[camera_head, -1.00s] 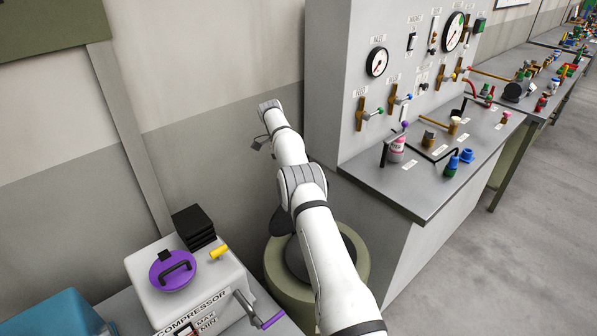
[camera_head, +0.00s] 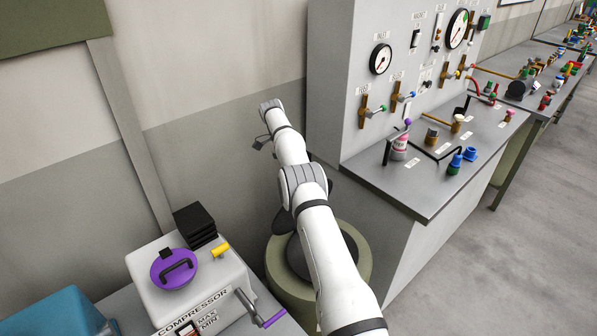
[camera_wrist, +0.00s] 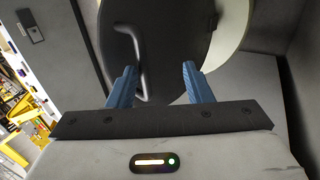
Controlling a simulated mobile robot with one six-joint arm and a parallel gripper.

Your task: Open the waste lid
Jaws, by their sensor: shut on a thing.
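The olive-green waste drum (camera_head: 361,272) stands on the floor between the compressor and the panel bench, partly hidden behind my arm. A dark round lid (camera_wrist: 178,45) with a bar handle (camera_wrist: 139,45) fills the upper middle of the wrist view. A pale crescent shows past the lid's right edge, so lid and drum rim do not line up in that view. My gripper (camera_wrist: 157,84) has its two blue fingers apart, with the handle's lower end between them, by the left finger. The grip point is partly hidden. In the head view the fingers are hidden behind my arm.
The compressor (camera_head: 231,285) with its purple cap (camera_head: 172,279) stands close left of the drum. The grey bench (camera_head: 425,196) with gauges, valves and bottles is close on the right. A wall is behind. Open floor lies at the far right.

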